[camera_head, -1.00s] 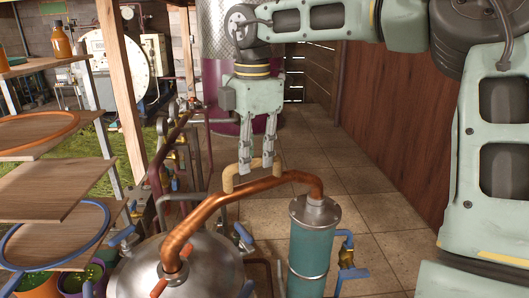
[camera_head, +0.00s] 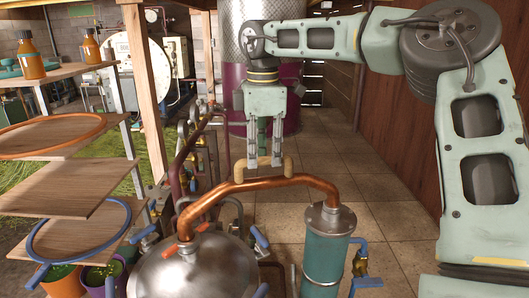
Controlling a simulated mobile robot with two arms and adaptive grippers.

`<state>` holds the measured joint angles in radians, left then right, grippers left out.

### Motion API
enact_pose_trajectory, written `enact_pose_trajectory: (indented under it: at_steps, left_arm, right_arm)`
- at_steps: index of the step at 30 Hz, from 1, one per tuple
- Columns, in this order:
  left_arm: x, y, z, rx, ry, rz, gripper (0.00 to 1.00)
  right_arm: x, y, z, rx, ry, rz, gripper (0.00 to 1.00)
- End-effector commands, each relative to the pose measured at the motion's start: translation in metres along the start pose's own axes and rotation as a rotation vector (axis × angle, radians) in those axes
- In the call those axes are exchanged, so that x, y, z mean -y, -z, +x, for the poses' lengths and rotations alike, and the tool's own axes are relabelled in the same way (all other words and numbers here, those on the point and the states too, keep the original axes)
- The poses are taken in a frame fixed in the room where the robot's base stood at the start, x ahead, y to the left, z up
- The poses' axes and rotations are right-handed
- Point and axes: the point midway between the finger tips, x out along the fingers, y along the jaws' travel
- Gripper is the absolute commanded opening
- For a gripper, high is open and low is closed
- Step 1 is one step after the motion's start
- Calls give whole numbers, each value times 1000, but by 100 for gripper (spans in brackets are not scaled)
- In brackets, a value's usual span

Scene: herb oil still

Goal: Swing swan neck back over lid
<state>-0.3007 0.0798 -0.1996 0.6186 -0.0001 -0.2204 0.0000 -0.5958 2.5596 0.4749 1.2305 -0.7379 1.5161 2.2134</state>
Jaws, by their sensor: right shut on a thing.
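The swan neck (camera_head: 256,186) is a copper pipe that arches from the top of the steel lid (camera_head: 196,268) to the top of the teal condenser (camera_head: 327,240). A tan handle (camera_head: 289,166) stands on the middle of the pipe. My right gripper (camera_head: 264,164) points down from above and is shut on this handle. At its lower left end the pipe meets the top of the domed lid, beside an orange lever (camera_head: 184,248). My left gripper does not show.
Wooden shelves with an orange hoop (camera_head: 50,134) and a blue hoop (camera_head: 80,228) stand at the left, with amber bottles (camera_head: 30,56) on top. Pipes and blue-handled valves (camera_head: 361,262) surround the still. The tiled floor behind is clear up to a wooden wall (camera_head: 400,120).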

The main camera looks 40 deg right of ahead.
Motion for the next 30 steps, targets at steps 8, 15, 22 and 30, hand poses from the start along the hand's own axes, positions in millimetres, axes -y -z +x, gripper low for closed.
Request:
enact_pose_trajectory:
  at_steps: [8,15,22,30]
  left_arm:
    - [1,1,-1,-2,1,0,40]
    - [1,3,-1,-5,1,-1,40]
    - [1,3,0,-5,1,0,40]
    - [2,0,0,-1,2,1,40]
  right_arm:
    - [-8,-1,-8,-9,-34,14,31]
    - [-7,0,-6,-8,-29,12,35]
    - [-6,0,-4,-7,-25,10,35]
    - [-6,0,-14,-7,-26,10,35]
